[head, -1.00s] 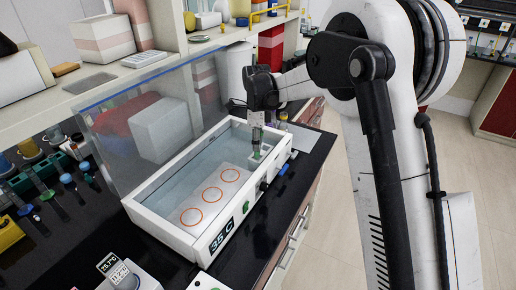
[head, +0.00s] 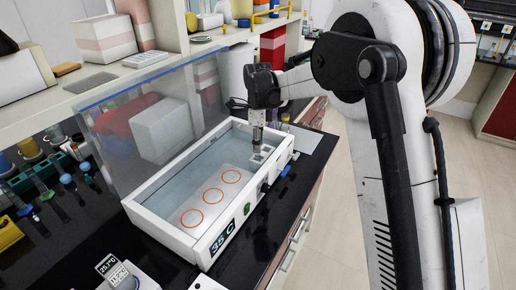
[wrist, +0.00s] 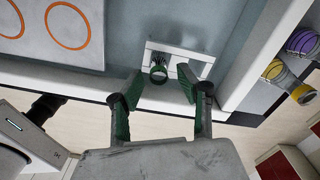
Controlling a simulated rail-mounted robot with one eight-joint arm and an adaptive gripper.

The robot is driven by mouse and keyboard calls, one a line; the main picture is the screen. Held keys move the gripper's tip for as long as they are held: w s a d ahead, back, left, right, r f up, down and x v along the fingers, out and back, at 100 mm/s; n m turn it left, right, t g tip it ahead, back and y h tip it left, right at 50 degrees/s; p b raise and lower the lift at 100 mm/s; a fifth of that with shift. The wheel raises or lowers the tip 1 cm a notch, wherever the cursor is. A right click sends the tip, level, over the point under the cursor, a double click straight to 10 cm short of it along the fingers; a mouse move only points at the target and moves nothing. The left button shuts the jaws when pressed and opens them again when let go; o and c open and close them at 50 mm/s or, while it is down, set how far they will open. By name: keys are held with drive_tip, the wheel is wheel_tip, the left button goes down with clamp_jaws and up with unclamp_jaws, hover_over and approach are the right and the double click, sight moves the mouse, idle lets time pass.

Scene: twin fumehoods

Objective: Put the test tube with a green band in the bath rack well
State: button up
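The test tube with a green band (wrist: 158,74) is seen from above in the wrist view, at a well of the white bath rack (wrist: 172,51). How deep it sits is hard to tell. My gripper (wrist: 160,86) is open, one green-padded finger on each side of the tube, with gaps visible at both sides. In the head view my gripper (head: 258,142) points down over the rack (head: 262,154) at the far right end of the water bath (head: 165,222); the tube is not clear there.
Orange circles (head: 213,196) mark the bath floor. A clear shield (head: 150,120) stands along the bath's back side. Tubes with purple (wrist: 301,41) and yellow (wrist: 273,70) bands stand outside the bath's end. Dark bench (head: 262,240) lies in front.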

wheel_tip(320, 180, up, 10)
drive_tip(key=f, duration=0.1)
drive_tip(key=s+d+r+n+t, duration=0.2)
drive_tip(key=s+d+r+n, duration=0.3)
drive_tip(key=s+d+r, duration=0.3)
drive_tip(key=s+d+n+t, duration=0.2)
drive_tip(key=s+d+n, duration=0.25)
drive_tip(key=s, duration=0.45)
drive_tip(key=s+d+n+t, duration=0.1)
drive_tip(key=s+d+n, duration=0.35)
drive_tip(key=s, duration=0.45)
drive_tip(key=s+d+f+n+t, duration=0.1)
drive_tip(key=s+d+f+n, duration=0.1)
drive_tip(key=s, duration=0.3)
drive_tip(key=s+d+f+n+t, duration=0.1)
drive_tip(key=s+d+f+n, duration=0.1)
drive_tip(key=s, duration=0.4)
wheel_tip(320, 180, down, 2)
drive_tip(key=shift+s+d+f+n+b, duration=0.1)
drive_tip(key=shift+s+d+n+b, duration=0.15)
drive_tip(key=shift+n, duration=0.35)
wheel_tip(320, 180, down, 4)
drive_tip(key=b, duration=0.4)
drive_tip(key=shift+f, duration=0.2)
